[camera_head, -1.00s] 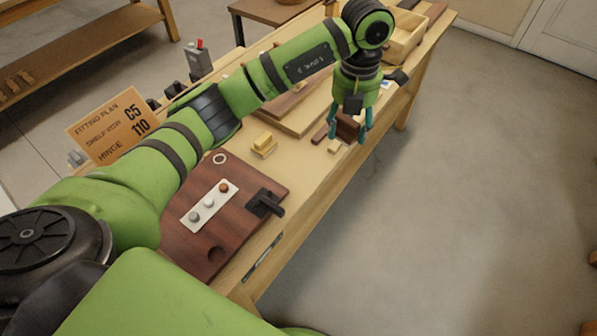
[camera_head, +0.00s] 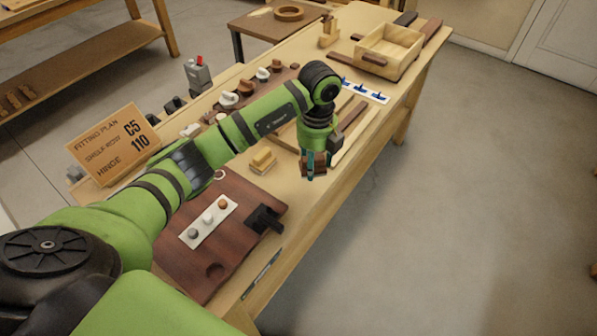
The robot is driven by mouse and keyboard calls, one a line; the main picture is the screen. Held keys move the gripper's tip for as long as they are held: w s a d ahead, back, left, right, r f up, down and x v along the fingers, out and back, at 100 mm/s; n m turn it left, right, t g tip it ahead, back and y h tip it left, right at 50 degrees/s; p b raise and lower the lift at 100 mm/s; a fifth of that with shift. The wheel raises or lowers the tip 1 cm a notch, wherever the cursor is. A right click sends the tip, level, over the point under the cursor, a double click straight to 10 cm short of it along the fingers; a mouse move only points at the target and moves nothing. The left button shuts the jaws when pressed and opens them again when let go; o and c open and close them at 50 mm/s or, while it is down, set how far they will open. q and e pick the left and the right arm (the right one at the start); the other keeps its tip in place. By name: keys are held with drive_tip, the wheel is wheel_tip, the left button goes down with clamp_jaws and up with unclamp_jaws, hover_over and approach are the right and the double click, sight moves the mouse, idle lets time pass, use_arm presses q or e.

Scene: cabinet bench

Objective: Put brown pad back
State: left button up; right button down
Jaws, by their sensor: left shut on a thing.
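My left gripper (camera_head: 313,168) points down over the front part of the bench, with its fingers shut on a brown block (camera_head: 315,162), which looks like the brown pad. The fingers cover part of the block, and I cannot tell if its underside touches the bench. A white strip (camera_head: 209,218) on the dark red-brown board (camera_head: 185,253) carries a grey, a white and a brown round piece (camera_head: 222,204). My right gripper is out of view.
A yellow block (camera_head: 262,160) lies left of my gripper. A black handle-like fitting (camera_head: 265,219) stands on the board. Behind the arm are several knobs, a white strip with blue pieces (camera_head: 364,92) and an open wooden box (camera_head: 389,50). A sign (camera_head: 114,146) stands at the left.

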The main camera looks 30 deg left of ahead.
sight(299, 163)
use_arm(q)
drive_tip(key=a+f, duration=0.1)
drive_tip(key=s+a+f, duration=0.1)
drive_tip(key=a, duration=0.1)
drive_tip(key=shift+s+a+p, duration=0.1)
drive_tip(key=shift+a+p, duration=0.1)
drive_tip(key=shift+p, duration=0.15)
wheel_tip(299, 163, down, 4)
drive_tip(key=shift+r+p, duration=0.1)
drive_tip(key=shift+p, duration=0.35)
drive_tip(key=shift+f, duration=0.25)
drive_tip(key=shift+f, duration=0.2)
drive_tip(key=o, duration=1.4)
drive_tip(key=shift+r, duration=0.1)
